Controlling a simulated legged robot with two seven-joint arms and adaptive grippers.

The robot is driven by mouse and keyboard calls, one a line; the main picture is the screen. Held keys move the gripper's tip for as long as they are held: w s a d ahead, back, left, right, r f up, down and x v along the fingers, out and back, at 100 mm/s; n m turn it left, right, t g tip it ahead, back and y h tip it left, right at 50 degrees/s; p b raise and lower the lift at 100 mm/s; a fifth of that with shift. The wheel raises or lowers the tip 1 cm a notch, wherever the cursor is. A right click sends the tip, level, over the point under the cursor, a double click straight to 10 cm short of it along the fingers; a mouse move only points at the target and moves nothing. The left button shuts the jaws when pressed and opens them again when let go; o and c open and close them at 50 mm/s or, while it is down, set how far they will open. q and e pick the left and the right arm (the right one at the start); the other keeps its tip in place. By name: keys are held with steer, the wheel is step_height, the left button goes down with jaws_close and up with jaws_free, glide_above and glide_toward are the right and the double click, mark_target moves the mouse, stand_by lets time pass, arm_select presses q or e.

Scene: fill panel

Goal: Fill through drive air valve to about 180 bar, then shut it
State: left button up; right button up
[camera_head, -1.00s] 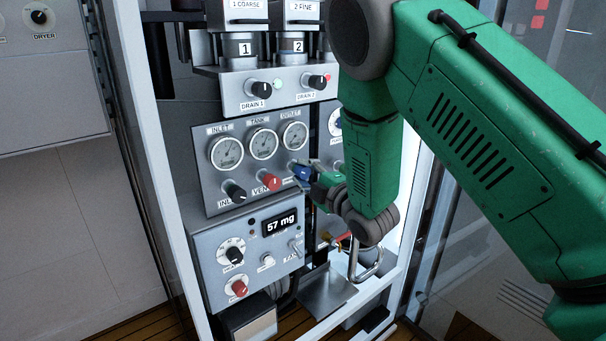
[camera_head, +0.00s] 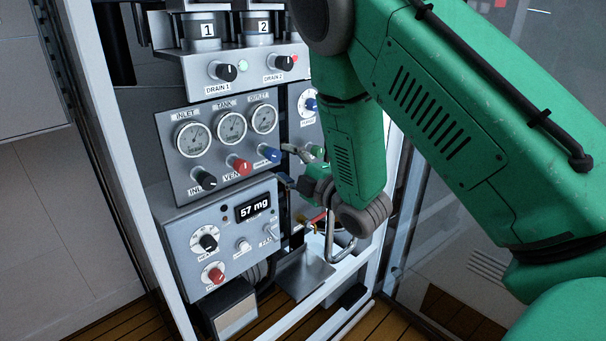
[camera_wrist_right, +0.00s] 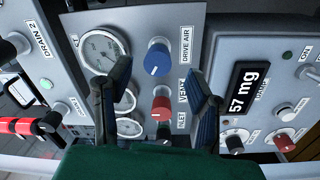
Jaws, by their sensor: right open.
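The blue drive air valve knob (camera_head: 271,154) sits under the outlet gauge (camera_head: 263,119) on the grey gauge panel. In the right wrist view the knob (camera_wrist_right: 158,58) carries a white mark and stands beside the "DRIVE AIR" label. My right gripper (camera_head: 284,163) is open and empty just right of the knob in the head view. In the wrist view its two dark fingers (camera_wrist_right: 158,76) are spread, with the blue knob beyond and between their tips. I see no contact. The needles of the inlet (camera_head: 193,139), tank (camera_head: 231,128) and outlet gauges are too small to read. My left gripper is not in view.
The red vent knob (camera_head: 241,167) and black inlet knob (camera_head: 205,181) stand close left of the blue knob. Below is a box with a "57 mg" display (camera_head: 255,206). Drain knobs (camera_head: 227,72) are above. A white frame post (camera_head: 122,150) stands left.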

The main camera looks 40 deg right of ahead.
steer(key=s, duration=0.7)
steer(key=shift+d+f, duration=0.2)
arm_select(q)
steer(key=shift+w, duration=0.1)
arm_select(e)
steer(key=shift+s, duration=0.1)
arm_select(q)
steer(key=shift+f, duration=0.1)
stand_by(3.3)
